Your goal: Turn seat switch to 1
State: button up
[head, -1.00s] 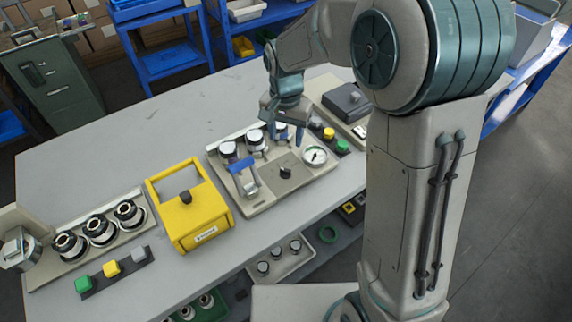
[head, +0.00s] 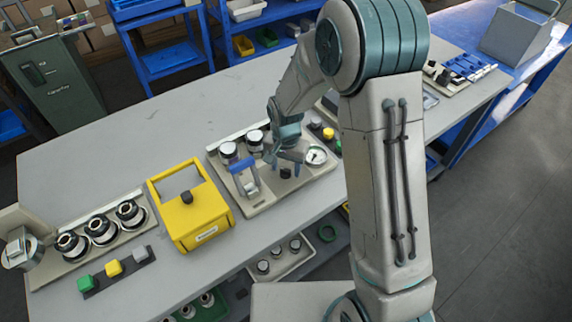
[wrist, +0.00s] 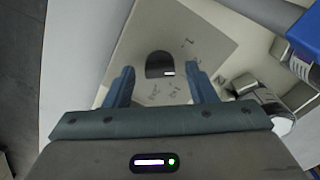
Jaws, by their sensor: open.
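A dark rotary switch (head: 286,173), which I take to be the seat switch, sits on a beige panel (head: 262,207) on the table. My gripper (head: 284,163) is just above it, pointing down. In the wrist view the dark knob (wrist: 160,65) lies between and slightly beyond the two blue fingers of my open gripper (wrist: 160,80), with a gap on each side. A short white mark on the knob points to the right in that view.
A blue-handled clamp (head: 245,175) stands left of the switch, and a round gauge (head: 316,156) is on its right. Black-and-white cylinders (head: 228,150) line the panel's back. A yellow box (head: 190,207) stands farther left. The table's middle back is clear.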

jog(key=c, duration=1)
jog(key=shift+n, duration=0.3)
jog(key=shift+f+n+b, duration=0.1)
jog(key=shift+n+b, duration=0.6)
jog(key=shift+n, duration=0.5)
jog(key=shift+n+b, duration=0.5)
jog(key=shift+n, duration=1.4)
jog(key=shift+a, duration=0.1)
jog(key=o, duration=1)
